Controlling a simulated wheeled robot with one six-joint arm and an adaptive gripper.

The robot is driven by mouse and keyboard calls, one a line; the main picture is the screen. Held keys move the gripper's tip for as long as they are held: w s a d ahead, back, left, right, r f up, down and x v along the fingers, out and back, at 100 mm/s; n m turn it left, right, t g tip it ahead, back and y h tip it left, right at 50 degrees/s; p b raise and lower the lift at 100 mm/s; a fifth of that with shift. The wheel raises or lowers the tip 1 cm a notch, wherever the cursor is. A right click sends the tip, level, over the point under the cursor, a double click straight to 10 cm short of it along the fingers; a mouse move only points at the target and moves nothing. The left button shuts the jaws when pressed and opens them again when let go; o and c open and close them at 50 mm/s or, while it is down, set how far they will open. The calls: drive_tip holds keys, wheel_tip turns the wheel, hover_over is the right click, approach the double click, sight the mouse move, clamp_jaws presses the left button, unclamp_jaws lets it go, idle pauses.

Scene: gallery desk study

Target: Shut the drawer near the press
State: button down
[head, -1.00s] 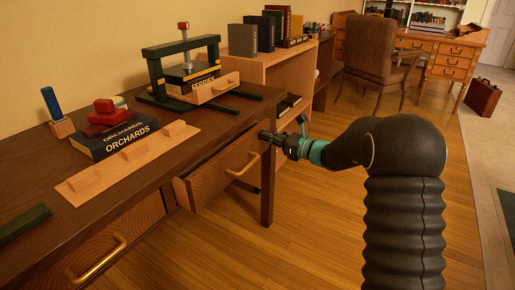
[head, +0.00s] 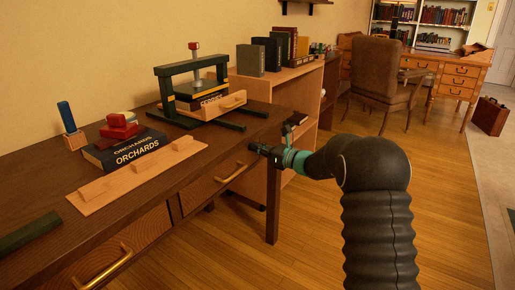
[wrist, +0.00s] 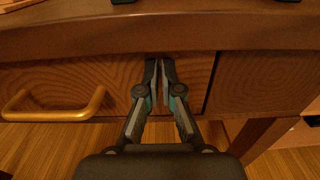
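The drawer near the press (head: 205,190) has a wooden front and a brass handle (head: 230,173). Its front now lies flush or nearly flush with the desk; I cannot tell if a small gap remains. In the wrist view the drawer front (wrist: 115,75) fills the middle, with the handle (wrist: 55,110) at left. My gripper (wrist: 160,64) has its fingers together, with nothing between them. Its tips are at the drawer front, right of the handle, and seem to touch it. In the head view my gripper (head: 256,149) is at the front's right end. The green press (head: 192,85) stands above on the desk.
A second drawer (head: 135,240) at left looks shut. The desktop (head: 50,185) holds a black book (head: 125,150), a wooden strip (head: 140,172) and a stamp (head: 70,128). A shelf unit (head: 290,78) stands behind. The floor (head: 300,250) right of the desk is clear.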

drive_tip(key=b+v, duration=0.1)
drive_tip(key=v, duration=1.2)
drive_tip(key=s+f+n+g+h, duration=0.35)
drive_tip(key=s+f+n, duration=0.25)
drive_tip(key=s, duration=0.2)
drive_tip(key=s+f+n+g+h, duration=0.2)
drive_tip(key=s+f+n+g, duration=0.25)
drive_tip(key=s, duration=0.45)
drive_tip(key=s+d+r+n+t+h, duration=0.1)
drive_tip(key=s+d+r+n+h, duration=0.1)
drive_tip(key=s, duration=0.6)
drive_tip(key=s+d+r+n+t+h, duration=0.1)
drive_tip(key=s+d+r+n+h, duration=0.2)
drive_tip(key=s+n, duration=0.4)
drive_tip(key=s+d+r+n+t+h, duration=0.2)
drive_tip(key=s+d+r+n+h, duration=0.1)
drive_tip(key=s, duration=0.8)
drive_tip(key=shift+d+r+n+h, duration=0.15)
drive_tip(key=shift+r+n+h, duration=0.6)
drive_tip(key=shift+n+h, duration=0.15)
